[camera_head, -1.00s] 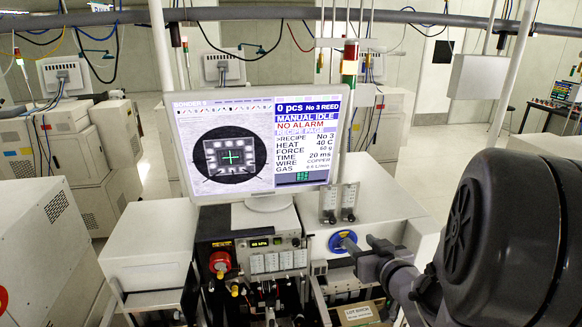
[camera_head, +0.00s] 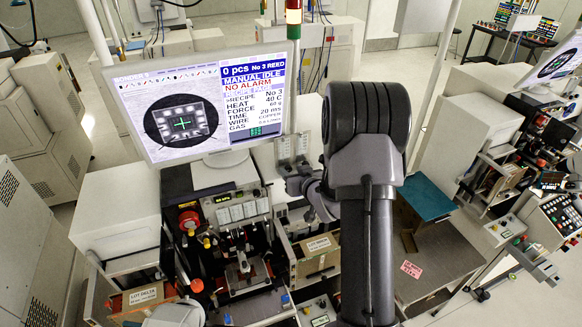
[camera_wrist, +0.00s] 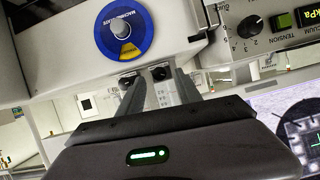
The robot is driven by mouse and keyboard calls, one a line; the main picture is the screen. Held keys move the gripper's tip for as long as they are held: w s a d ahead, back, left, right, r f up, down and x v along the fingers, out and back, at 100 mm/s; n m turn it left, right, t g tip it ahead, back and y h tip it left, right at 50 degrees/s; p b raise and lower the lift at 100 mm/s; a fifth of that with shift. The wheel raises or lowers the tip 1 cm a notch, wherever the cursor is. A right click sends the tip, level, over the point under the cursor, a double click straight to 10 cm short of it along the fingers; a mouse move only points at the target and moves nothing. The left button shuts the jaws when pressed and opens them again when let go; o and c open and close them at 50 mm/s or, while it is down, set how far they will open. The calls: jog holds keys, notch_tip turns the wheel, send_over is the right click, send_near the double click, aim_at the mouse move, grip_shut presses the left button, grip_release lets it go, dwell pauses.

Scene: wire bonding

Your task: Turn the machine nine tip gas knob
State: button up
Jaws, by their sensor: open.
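Two clear flow meters (camera_head: 285,148) stand on the machine right of its monitor. Each carries a small black knob; the labels are too small to read, so I cannot tell which is tip gas. In the wrist view the left knob (camera_wrist: 127,79) is outside my fingers. The right knob (camera_wrist: 160,72) appears between the tips of my open gripper (camera_wrist: 161,79), which looks empty; contact cannot be told. In the head view my gripper (camera_head: 298,184) is just below the flow meters, partly hidden by my arm.
A blue disc (camera_wrist: 124,30) with a yellow wedge is close above the knobs in the wrist view. A numbered tension dial (camera_wrist: 250,27) sits right of it. The monitor (camera_head: 200,105) stands left of the flow meters. A labelled lot box (camera_head: 319,243) lies below.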

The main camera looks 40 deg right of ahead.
jog(key=shift+x, duration=0.85)
grip_shut()
jog(key=f+b, duration=0.1)
jog(key=b, duration=0.3)
jog(key=shift+w+a+n+h, duration=0.1)
jog(key=shift+w+n+h, duration=0.05)
jog(key=shift+n+h, duration=0.25)
jog(key=shift+n+b, duration=0.3)
jog(key=shift+b, duration=0.95)
jog(key=n+h+b, duration=0.1)
jog(key=b, duration=0.2)
jog(key=shift+a+r+b, duration=0.1)
jog(key=shift+a+b, duration=0.05)
jog(key=shift+b, duration=0.15)
jog(key=shift+r+n+b, duration=0.25)
jog(key=shift+n+b, duration=0.05)
jog(key=shift+b, duration=0.3)
jog(key=shift+r, duration=0.2)
